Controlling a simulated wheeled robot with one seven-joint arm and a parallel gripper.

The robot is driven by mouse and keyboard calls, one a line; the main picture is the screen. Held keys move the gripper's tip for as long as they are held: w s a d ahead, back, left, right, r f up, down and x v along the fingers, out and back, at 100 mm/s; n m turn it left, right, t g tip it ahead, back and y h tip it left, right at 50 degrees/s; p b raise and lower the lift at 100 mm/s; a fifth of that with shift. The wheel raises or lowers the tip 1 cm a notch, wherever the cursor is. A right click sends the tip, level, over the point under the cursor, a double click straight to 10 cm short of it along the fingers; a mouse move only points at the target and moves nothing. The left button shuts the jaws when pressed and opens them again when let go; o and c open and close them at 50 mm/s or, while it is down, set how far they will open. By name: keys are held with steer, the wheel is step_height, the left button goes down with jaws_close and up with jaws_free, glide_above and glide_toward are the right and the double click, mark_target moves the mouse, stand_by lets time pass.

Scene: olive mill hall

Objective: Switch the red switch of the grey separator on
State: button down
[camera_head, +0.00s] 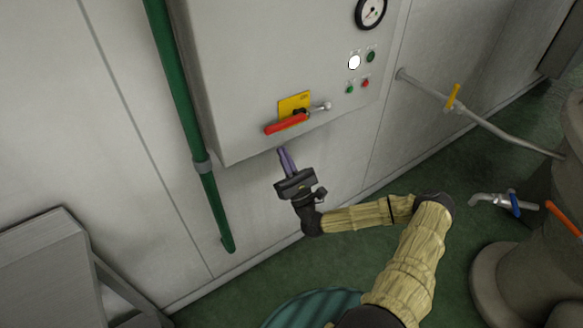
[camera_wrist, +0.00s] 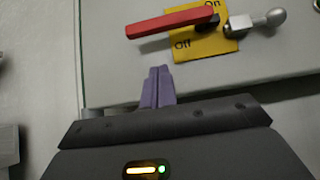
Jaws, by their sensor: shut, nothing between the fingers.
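The red switch (camera_head: 287,124) is a lever on a yellow plate (camera_head: 294,102) low on the front of the grey separator cabinet (camera_head: 250,60). In the wrist view the red lever (camera_wrist: 170,21) points left, and the yellow plate (camera_wrist: 215,42) reads "On" at upper right and "Off" at lower left. The lever's handle lies just above the word "Off". A metal knob (camera_wrist: 270,19) sticks out on the right side of the lever. My gripper (camera_head: 283,150) is just below the lever, apart from it. Its purple fingers (camera_wrist: 158,88) are closed together and empty.
A green vertical pipe (camera_head: 190,120) runs left of the cabinet. A gauge (camera_head: 370,12), a white lamp (camera_head: 355,62) and small buttons sit above right of the switch. A pipe with a yellow valve (camera_head: 453,95) leads right. A metal table (camera_head: 45,265) stands at lower left.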

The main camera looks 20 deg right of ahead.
mark_target(286, 120)
steer(key=r, duration=0.1)
steer(key=r+p, duration=0.1)
steer(key=r, duration=0.1)
steer(key=r+p, duration=0.1)
steer(key=r, duration=0.1)
steer(key=shift+w+a, duration=0.15)
steer(key=shift+w, duration=0.25)
steer(key=shift+w+m+h, duration=0.1)
steer(key=shift+m+h, duration=0.2)
steer(key=shift+h, duration=0.2)
